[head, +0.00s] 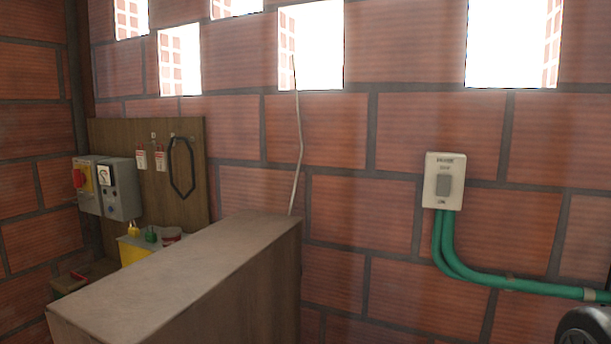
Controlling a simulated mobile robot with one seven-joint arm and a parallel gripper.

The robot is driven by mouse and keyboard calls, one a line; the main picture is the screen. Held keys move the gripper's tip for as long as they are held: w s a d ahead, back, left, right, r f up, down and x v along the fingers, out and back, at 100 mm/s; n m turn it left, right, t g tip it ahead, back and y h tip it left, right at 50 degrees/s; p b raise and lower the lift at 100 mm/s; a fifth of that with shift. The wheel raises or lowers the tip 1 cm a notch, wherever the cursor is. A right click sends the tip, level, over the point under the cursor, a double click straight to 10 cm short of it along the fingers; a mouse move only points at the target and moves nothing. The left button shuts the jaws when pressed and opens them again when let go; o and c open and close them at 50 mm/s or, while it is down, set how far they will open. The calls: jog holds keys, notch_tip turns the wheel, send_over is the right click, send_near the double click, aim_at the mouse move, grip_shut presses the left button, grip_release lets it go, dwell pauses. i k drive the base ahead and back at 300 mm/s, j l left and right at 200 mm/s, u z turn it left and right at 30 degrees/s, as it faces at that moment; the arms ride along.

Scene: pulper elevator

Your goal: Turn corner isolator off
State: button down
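The corner isolator (88,184) is a grey box at the left, low on a wooden board near the brick corner. It has a red knob (79,178) on a yellow plate. The knob's exact setting is too small to read. A second grey box (119,189) with a dial and small buttons is mounted right beside it. My gripper is not in view.
A wooden counter-like block (190,270) stands in front, between the view and the board. Red tags (160,158) and a dark loop (182,167) hang on the board, above a yellow box (134,251). A wall switch (443,182) with green conduits is at right.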

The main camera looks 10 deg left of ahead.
aim_at(79, 178)
jog(key=k+j, duration=0.45)
jog(key=k+j+u, duration=0.15)
jog(key=k+j, duration=0.3)
jog(key=j, duration=0.15)
jog(key=k+j, duration=0.1)
jog(key=j, duration=0.25)
jog(key=k+j+u, duration=0.1)
jog(key=j, duration=0.3)
jog(key=k+j, duration=0.1)
jog(key=j, duration=0.25)
jog(key=j+u, duration=0.1)
jog(key=j, duration=0.45)
jog(key=i+j+u, duration=0.15)
jog(key=j, duration=0.45)
jog(key=i+j, duration=0.15)
jog(key=j, duration=0.2)
jog(key=i+j, duration=0.15)
jog(key=j, duration=0.25)
jog(key=i+j+u, duration=0.1)
jog(key=j, duration=0.25)
jog(key=i+j+z, duration=0.1)
jog(key=i+j, duration=0.4)
jog(key=i, duration=0.25)
jog(key=i+j+z, duration=0.15)
jog(key=i+j, duration=0.45)
jog(key=i, duration=0.1)
